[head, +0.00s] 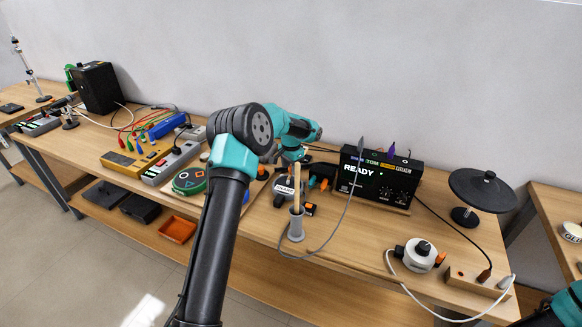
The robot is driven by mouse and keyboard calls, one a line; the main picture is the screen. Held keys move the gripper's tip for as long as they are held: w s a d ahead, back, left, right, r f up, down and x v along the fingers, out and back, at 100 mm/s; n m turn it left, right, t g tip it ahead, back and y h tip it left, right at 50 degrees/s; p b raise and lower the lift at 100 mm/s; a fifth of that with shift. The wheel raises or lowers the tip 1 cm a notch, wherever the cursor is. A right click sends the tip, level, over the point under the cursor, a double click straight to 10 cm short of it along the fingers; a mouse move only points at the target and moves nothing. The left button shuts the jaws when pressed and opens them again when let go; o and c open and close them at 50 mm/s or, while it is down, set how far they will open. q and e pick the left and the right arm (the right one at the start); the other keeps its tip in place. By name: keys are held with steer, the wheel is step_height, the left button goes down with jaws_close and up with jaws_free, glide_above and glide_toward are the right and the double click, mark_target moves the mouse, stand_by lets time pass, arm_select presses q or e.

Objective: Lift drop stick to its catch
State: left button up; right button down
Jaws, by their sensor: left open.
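A thin wooden stick (297,188) stands upright in a grey flared holder (296,228) near the front edge of the bench. I take it for the drop stick; its catch is not clearly identifiable. My left gripper (291,156) is open, at the end of my bent arm, just behind the stick's top in the picture. Its fingers are small and partly hidden, and I cannot tell whether they touch the stick. Of my right arm, only a teal part shows at the lower right corner; its gripper is out of view.
A black box reading READY (381,178) stands behind, with a grey cable looping past the holder. A round dark disc on a stand (482,190) and a white knobbed unit (419,254) are at right. Test gear crowds the left.

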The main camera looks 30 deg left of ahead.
arm_select(q)
steer(key=shift+c, duration=0.2)
jaws_close()
